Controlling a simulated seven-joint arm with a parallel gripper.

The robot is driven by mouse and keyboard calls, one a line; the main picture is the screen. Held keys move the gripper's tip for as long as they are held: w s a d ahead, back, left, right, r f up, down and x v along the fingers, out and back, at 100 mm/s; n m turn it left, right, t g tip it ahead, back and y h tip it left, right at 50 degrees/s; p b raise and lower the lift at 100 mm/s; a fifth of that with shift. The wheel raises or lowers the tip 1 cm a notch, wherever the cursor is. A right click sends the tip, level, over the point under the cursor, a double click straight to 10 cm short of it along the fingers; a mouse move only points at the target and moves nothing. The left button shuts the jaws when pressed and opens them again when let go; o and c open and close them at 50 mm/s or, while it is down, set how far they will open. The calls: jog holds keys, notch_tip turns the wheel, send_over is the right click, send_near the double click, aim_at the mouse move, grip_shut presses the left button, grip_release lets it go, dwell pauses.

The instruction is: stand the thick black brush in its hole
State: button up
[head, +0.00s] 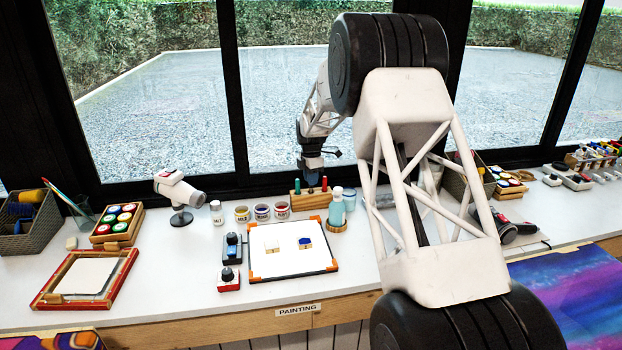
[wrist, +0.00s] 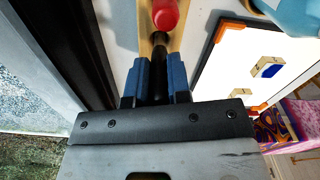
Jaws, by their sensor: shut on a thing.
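My gripper (head: 312,170) is above the wooden brush block (head: 306,201) at the back of the table. In the wrist view its two blue fingers (wrist: 157,84) are shut on the thick black brush (wrist: 157,88), a dark shaft between them. The wooden block also shows below the fingers in the wrist view (wrist: 147,47). A red-topped piece (wrist: 165,14) stands at the block just beyond the brush. In the head view a red top (head: 324,183) and a green top (head: 297,186) stand in the block. The brush's lower end and its hole are hidden.
A light-blue bottle (head: 337,209) stands close to the block's right. Paint jars (head: 262,212) stand to its left. A white board with orange corners (head: 290,262) lies in front. The window frame is close behind.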

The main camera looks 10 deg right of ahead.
jog(key=shift+f, duration=1.4)
dwell(0.9)
jog(key=o, duration=0.8)
jog(key=shift+o, duration=0.2)
jog(key=shift+r, duration=3.9)
